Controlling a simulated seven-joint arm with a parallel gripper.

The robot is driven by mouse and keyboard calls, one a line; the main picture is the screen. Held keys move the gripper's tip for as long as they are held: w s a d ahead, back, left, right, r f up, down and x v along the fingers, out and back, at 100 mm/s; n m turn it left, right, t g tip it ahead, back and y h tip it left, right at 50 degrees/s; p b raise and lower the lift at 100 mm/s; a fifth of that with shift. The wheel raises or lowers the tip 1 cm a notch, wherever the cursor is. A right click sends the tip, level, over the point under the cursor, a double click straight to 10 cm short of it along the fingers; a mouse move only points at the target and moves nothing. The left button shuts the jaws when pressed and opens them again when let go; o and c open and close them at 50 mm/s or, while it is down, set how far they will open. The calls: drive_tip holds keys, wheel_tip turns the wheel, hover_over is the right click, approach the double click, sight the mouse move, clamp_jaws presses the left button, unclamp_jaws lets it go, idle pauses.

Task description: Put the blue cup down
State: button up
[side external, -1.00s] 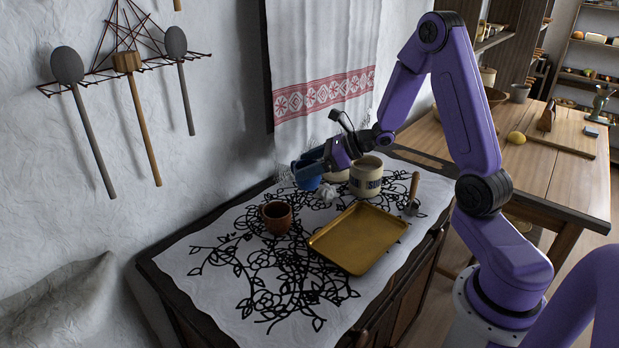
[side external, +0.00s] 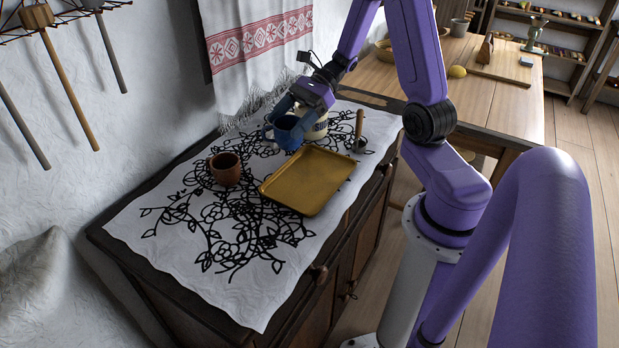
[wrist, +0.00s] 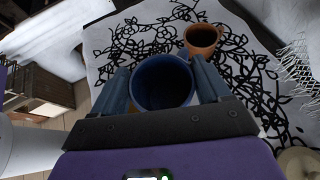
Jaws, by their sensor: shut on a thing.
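The blue cup (side external: 287,132) is in my gripper near the back of the cloth-covered cabinet top, just behind the golden tray. In the wrist view the blue cup (wrist: 163,84) sits mouth toward the camera between the two fingers. My gripper (side external: 291,112) is shut on it; in the wrist view both fingers of my gripper (wrist: 165,88) press its sides. The cup looks roughly upright. I cannot tell whether its base touches the cloth.
A brown cup (side external: 226,168) stands on the patterned cloth (side external: 170,240) at the left. The golden tray (side external: 309,179) lies in front of the blue cup. A cream pot (side external: 318,128) stands close beside it, partly hidden. A wooden-handled tool (side external: 359,131) is at the right. The front-left cloth is clear.

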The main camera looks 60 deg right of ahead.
drive_tip(key=shift+s+d+n+g, duration=0.15)
drive_tip(key=shift+s+n+g, duration=0.35)
drive_tip(key=shift+s, duration=0.55)
drive_tip(key=shift+s+f+y, duration=0.25)
drive_tip(key=shift+y, duration=0.05)
hover_over(301, 174)
drive_tip(key=shift+f, duration=3.8)
drive_tip(key=shift+f, duration=0.15)
drive_tip(key=o, duration=1.1)
